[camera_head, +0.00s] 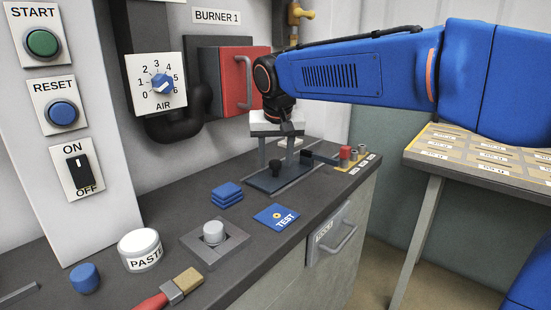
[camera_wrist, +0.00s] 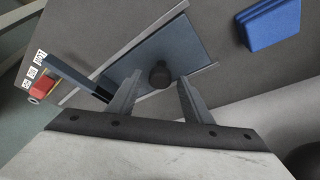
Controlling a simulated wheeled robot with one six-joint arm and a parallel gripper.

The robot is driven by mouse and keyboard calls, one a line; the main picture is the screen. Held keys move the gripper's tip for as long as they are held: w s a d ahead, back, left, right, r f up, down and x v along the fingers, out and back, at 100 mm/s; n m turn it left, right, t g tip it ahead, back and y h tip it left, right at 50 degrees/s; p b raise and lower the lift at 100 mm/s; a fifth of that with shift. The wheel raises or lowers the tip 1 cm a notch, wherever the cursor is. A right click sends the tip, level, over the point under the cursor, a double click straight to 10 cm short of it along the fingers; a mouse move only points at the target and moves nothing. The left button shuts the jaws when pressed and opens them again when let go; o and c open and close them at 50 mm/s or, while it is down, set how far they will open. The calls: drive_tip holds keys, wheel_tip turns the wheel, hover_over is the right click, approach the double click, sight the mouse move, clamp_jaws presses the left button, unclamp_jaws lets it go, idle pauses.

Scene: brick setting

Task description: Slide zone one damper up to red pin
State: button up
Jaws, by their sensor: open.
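The damper is a blue-grey sliding plate (camera_head: 268,183) with a dark round knob (camera_head: 277,168), set in a track on the dark bench. In the wrist view the plate (camera_wrist: 195,45) and knob (camera_wrist: 160,74) show from above. A thin blue-grey bar (camera_wrist: 68,75) reaches from the plate's end toward the pins. The red pin (camera_head: 345,152) stands on a yellow strip to the right, apart from the plate; it is also in the wrist view (camera_wrist: 42,86). My gripper (camera_head: 277,160) is open and points down, its fingers on either side of the knob. Contact cannot be told.
Blue stacked pads (camera_head: 227,193), a blue TEST card (camera_head: 277,216), a paste jar (camera_head: 140,249), a grey block with a round button (camera_head: 214,236) and a brush (camera_head: 172,289) lie nearer on the bench. A red burner door (camera_head: 236,82) is behind.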

sight(288, 170)
drive_tip(key=shift+c, duration=0.6)
clamp_jaws()
drive_tip(key=shift+w+d, duration=2)
drive_tip(key=shift+w, duration=0.05)
drive_tip(key=shift+o, duration=0.6)
unclamp_jaws()
drive_tip(key=v, duration=1.7)
drive_tip(key=shift+s+r, duration=0.15)
drive_tip(key=shift+d, duration=0.1)
